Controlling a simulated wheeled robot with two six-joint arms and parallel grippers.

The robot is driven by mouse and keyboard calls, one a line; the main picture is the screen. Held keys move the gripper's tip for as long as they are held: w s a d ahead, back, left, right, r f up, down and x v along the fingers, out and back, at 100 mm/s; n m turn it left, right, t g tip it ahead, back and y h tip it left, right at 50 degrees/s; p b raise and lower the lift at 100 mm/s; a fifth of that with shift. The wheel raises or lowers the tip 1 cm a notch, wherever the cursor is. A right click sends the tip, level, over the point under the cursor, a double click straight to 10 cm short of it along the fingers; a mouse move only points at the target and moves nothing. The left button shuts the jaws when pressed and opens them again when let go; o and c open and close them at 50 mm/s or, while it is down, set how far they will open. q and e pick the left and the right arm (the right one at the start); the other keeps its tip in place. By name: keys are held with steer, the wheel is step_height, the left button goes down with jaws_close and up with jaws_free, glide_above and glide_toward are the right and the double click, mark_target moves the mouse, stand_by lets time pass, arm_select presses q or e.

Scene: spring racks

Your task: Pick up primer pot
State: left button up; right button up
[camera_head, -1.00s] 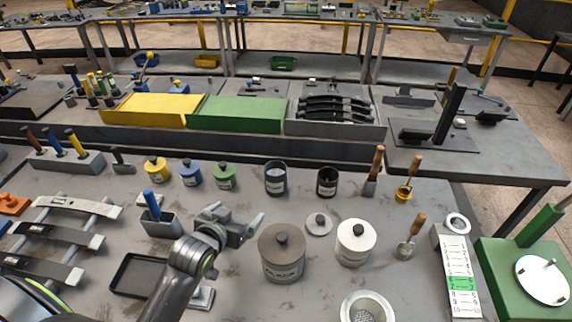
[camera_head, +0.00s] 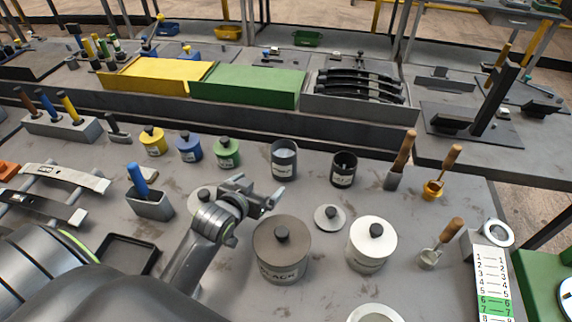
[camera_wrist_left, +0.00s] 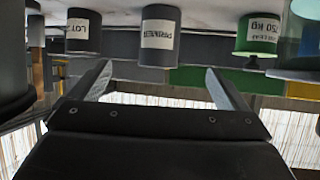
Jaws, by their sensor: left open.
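The primer pot (camera_head: 284,160) is a dark grey, open-topped cylinder with a white label. It stands upright on the grey bench, left of a black pot. It also shows in the left wrist view (camera_wrist_left: 164,48), where the picture is upside down and its label reads PRIMER. My left gripper (camera_head: 259,189) is open and empty, on the near side of the primer pot and apart from it. In the wrist view the left gripper (camera_wrist_left: 158,76) has its fingers spread either side of the pot's line, with the pot beyond the tips. My right gripper is not in view.
A large lidded pot labelled BLACK (camera_head: 282,263) stands close right of the left gripper. A black pot (camera_head: 343,172) is right of the primer pot; a green-lidded pot (camera_head: 227,155) is left. A loose lid (camera_head: 329,221) and white pot (camera_head: 370,248) lie further right.

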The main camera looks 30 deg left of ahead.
mark_target(279, 167)
arm_select(q)
steer(key=p+x, duration=0.1)
steer(key=x, duration=1)
steer(key=shift+w+p, duration=0.25)
steer(key=shift+p, duration=0.15)
steer(key=shift+w+f+p, duration=0.2)
steer(key=shift+w+p, duration=0.1)
steer(key=shift+w, duration=0.25)
steer(key=shift+p+x, duration=0.35)
steer(key=shift+x, duration=1.7)
steer(key=shift+a, duration=0.15)
steer(key=shift+c, duration=0.3)
steer(key=c, duration=1.2)
steer(key=shift+c, duration=0.9)
steer(key=shift+r, duration=0.1)
